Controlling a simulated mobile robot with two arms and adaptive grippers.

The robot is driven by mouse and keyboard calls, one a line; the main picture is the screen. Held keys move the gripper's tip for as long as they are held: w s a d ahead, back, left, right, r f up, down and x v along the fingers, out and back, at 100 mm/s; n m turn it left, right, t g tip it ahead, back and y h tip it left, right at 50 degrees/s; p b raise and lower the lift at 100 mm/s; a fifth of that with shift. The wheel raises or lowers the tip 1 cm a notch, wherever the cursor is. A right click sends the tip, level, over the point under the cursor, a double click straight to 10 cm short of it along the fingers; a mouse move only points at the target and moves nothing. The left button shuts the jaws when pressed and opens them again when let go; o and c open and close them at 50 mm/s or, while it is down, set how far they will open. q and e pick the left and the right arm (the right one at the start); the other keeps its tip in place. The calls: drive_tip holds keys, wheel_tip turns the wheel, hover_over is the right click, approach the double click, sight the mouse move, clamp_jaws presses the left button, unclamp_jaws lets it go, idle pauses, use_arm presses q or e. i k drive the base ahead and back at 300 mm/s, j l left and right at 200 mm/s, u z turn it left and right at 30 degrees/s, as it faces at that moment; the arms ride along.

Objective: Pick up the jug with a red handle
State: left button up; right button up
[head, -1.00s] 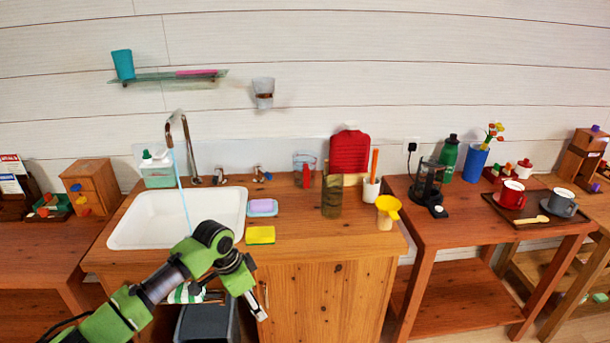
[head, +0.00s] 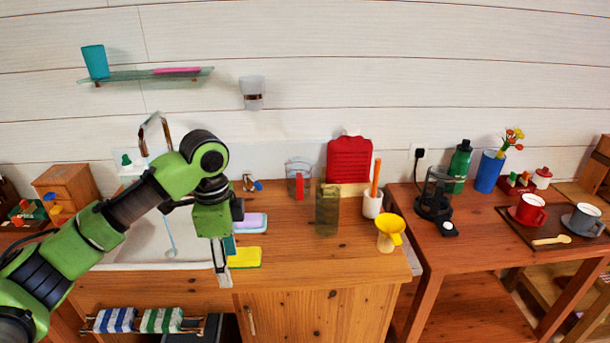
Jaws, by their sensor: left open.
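The jug (head: 292,168) is clear with a red upright handle facing the front. It stands at the back of the wooden sink counter, left of the red ribbed board. My left gripper (head: 221,262) hangs open and empty, pointing down near the counter's front edge, beside the sponges. It is in front of the jug and to its left, well apart from it. My right gripper is not in view.
A tall olive-green vessel (head: 327,210) stands in front and to the right of the jug. A yellow funnel (head: 391,230) and white holder (head: 372,204) are further right. A purple sponge (head: 252,222) and yellow sponge (head: 244,258) lie by the sink (head: 150,255). Counter right of the sponges is clear.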

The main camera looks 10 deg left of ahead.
sight(299, 181)
drive_tip(key=i+l, duration=0.1)
drive_tip(key=i, duration=0.4)
drive_tip(key=i+l, duration=0.1)
drive_tip(key=i, duration=0.4)
drive_tip(key=i+l, duration=0.15)
drive_tip(key=i, duration=0.35)
